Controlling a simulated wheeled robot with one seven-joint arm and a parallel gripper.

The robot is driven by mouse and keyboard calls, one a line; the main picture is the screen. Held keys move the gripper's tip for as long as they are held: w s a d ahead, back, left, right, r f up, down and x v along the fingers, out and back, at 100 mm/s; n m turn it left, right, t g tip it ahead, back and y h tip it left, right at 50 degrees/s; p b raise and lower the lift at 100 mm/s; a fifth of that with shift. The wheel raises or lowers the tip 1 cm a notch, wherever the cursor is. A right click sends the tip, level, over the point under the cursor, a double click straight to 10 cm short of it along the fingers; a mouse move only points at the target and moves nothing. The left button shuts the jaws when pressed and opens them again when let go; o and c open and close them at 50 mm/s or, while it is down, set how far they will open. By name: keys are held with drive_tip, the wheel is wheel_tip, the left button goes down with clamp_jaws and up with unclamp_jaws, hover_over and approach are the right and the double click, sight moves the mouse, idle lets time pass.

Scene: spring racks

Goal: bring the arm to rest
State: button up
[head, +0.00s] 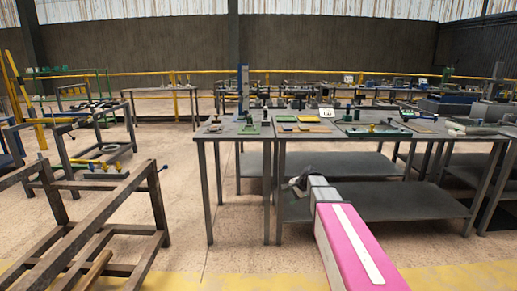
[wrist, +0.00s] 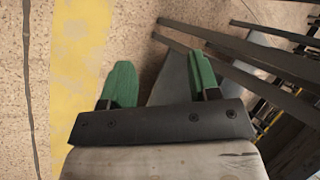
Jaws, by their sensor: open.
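My arm, pink with a white stripe, reaches forward from the bottom of the head view. Its end, with my gripper (head: 297,186), shows in front of the grey worktable (head: 300,143), below the level of its top. The fingers are too small to make out there. In the wrist view my gripper (wrist: 161,82) has two green fingers spread wide apart with nothing between them. Past the fingers lie bare speckled floor, a yellow floor stripe (wrist: 80,60) and grey metal bars and a panel.
The worktable carries green and yellow plates, small parts and a number card (head: 326,113); a lower shelf (head: 400,206) lies beneath. Metal frame racks (head: 108,215) stand at the left. Bare floor (head: 185,200) lies between the racks and the table.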

drive_tip(key=s+d+f+n+g+h, duration=0.1)
drive_tip(key=s+f+n+h, duration=0.1)
drive_tip(key=s, duration=0.7)
drive_tip(key=s+d+f+n+g+h, duration=0.1)
drive_tip(key=s+f+n, duration=0.3)
drive_tip(key=s, duration=0.6)
drive_tip(key=s+d+f+n+g+h, duration=0.1)
drive_tip(key=s+f+n+g+h, duration=0.1)
drive_tip(key=s, duration=0.8)
drive_tip(key=shift+f+n+h, duration=0.3)
drive_tip(key=shift+f+n, duration=0.2)
drive_tip(key=shift+n, duration=0.5)
drive_tip(key=shift+d, duration=0.1)
